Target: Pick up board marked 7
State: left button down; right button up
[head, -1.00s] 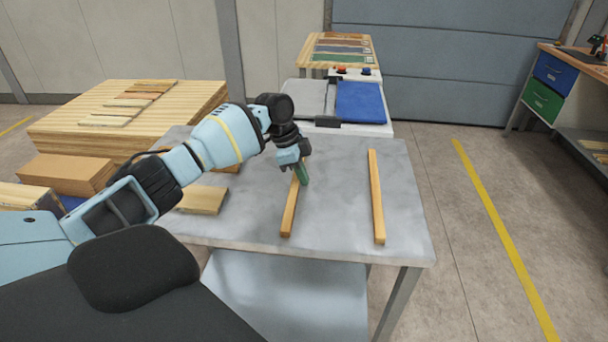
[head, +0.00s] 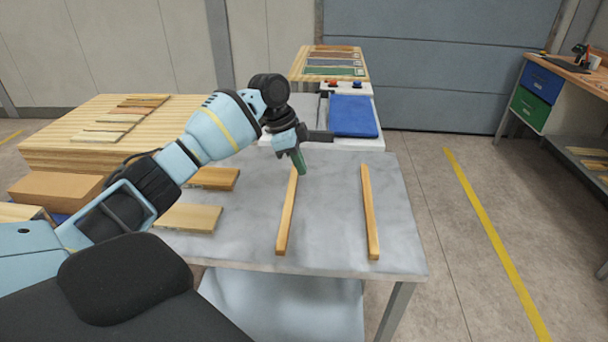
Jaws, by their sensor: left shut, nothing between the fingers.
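My left gripper (head: 299,161) is shut and empty, above the far end of the left wooden strip on the grey metal table (head: 330,235). Two boards lie on the table's left side: a nearer pale board (head: 188,217) and a farther, more orange board (head: 214,178), partly behind my left arm. No number can be read on any board, so I cannot tell which is marked 7. My right gripper is not in view.
Two wooden strips, left (head: 286,212) and right (head: 369,210), run lengthwise on the table. A machine with a blue pad (head: 353,116) stands beyond. A wood stack (head: 60,140) bearing several thin boards stands left. Open floor lies right, with a yellow line (head: 490,235).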

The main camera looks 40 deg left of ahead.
aim_at(200, 218)
jog(key=k, duration=1)
